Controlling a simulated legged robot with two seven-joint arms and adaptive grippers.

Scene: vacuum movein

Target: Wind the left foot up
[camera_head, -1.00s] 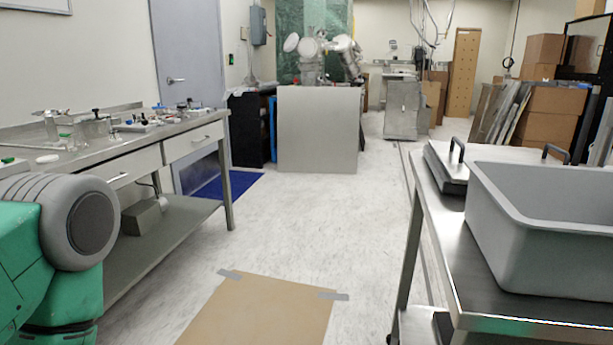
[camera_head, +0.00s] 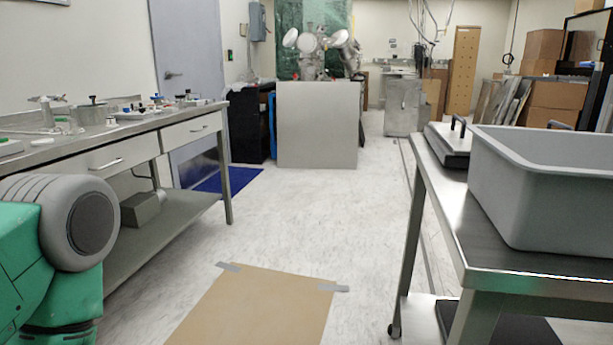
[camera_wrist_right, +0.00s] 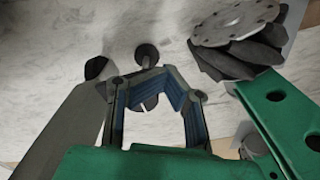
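In the right wrist view my right gripper (camera_wrist_right: 152,82) reaches out over a pale floor, its jointed fingers with blue pads forming an arch. Whether its tips meet or stand apart is unclear. A dark round knob-like piece (camera_wrist_right: 147,53) on a short stem shows just beyond the fingertips, possibly a foot; I cannot tell whether the fingers touch it. A small dark piece (camera_wrist_right: 148,102) shows inside the arch. In the head view only part of my left arm shows at the lower left; my left gripper is out of view. No foot is clearly recognisable there.
A workbench (camera_head: 130,140) with small parts stands left. A grey panel (camera_head: 317,125) stands ahead. Brown sheet (camera_head: 255,312) is taped to the clear floor.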

